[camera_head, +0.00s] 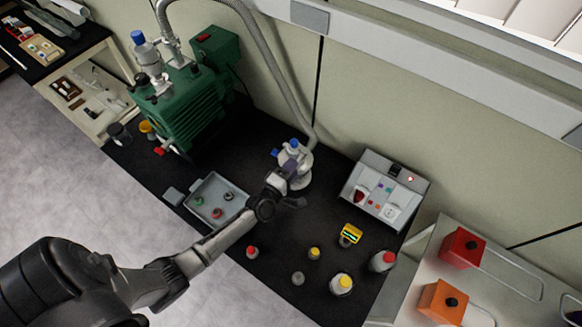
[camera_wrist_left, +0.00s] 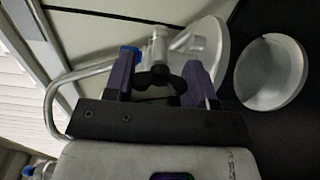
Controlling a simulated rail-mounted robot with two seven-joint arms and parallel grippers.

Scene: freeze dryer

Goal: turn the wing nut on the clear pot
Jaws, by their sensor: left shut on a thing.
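The clear pot (camera_head: 304,160) stands at the back middle of the black bench, a pale fitting with blue knobs on top and a hose rising beside it. My left gripper (camera_head: 288,170) reaches it from the front. In the left wrist view, the two purple-grey fingers of my left gripper (camera_wrist_left: 158,68) stand either side of a dark wing nut (camera_wrist_left: 154,78), closed on it. The wing nut sits in front of a pale metal stem. In the head view the wing nut is hidden by my gripper. My right gripper is not in view.
A green pump (camera_head: 185,105) stands behind left. A grey tray (camera_head: 217,200) with small stoppered items lies left of my arm. A control box (camera_head: 385,190) stands at right. Several small bottles, one yellow-capped (camera_head: 341,285), stand at the front right. A grey disc (camera_wrist_left: 270,72) shows in the wrist view.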

